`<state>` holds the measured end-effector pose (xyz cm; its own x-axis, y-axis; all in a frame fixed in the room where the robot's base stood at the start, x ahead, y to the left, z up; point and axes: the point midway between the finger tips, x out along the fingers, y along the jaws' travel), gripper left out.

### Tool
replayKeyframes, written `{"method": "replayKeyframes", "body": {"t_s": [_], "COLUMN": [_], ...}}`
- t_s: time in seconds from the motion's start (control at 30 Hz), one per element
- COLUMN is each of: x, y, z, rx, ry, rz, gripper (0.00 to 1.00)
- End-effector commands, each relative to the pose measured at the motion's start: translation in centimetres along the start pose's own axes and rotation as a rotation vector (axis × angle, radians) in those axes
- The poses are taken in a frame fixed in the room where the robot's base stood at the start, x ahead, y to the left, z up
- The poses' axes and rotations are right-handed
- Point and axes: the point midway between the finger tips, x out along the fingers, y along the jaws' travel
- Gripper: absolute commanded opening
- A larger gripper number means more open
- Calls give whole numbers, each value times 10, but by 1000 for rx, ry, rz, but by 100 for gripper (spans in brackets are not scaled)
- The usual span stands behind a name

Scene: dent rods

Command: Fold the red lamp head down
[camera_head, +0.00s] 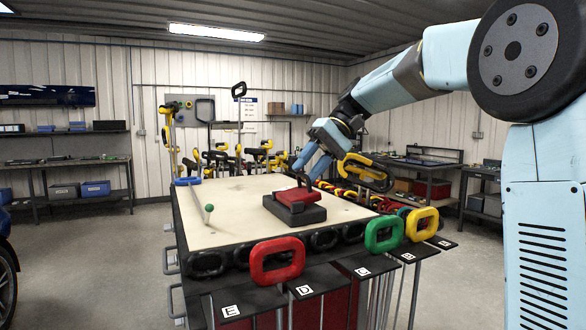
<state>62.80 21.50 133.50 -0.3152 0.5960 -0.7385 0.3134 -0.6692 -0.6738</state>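The lamp is a thick black block (285,211) lying on the light top of the work table. Its red head (296,195) sits on the block's upper side and looks low and nearly flat, with a small part rising at its right end. My gripper (306,172) reaches down from the upper right, with its blue fingers just above the right end of the red head. The fingers look spread apart with nothing clearly between them. I cannot tell whether a fingertip touches the head.
A thin rod with a green ball (209,208) lies at the table's left. Coloured handles, such as a red one (277,260) and a green one (384,233), stand along the front edge. Several yellow-handled tools (260,152) stand behind. The table's left part is mostly clear.

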Motion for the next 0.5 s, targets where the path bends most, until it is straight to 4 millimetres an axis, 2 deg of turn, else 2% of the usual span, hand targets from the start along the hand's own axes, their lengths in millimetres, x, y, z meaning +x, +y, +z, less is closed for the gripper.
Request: {"method": "replayKeyframes", "body": {"t_s": [0.17,0.33,0.5], "x": [-4,-20,-37], "y": [-4,-20,-39], "z": [0,2,24], "rx": [-1,-3,-2], "ry": [1,1,2], "rz": [0,0,1], "gripper": [36,36,36]}}
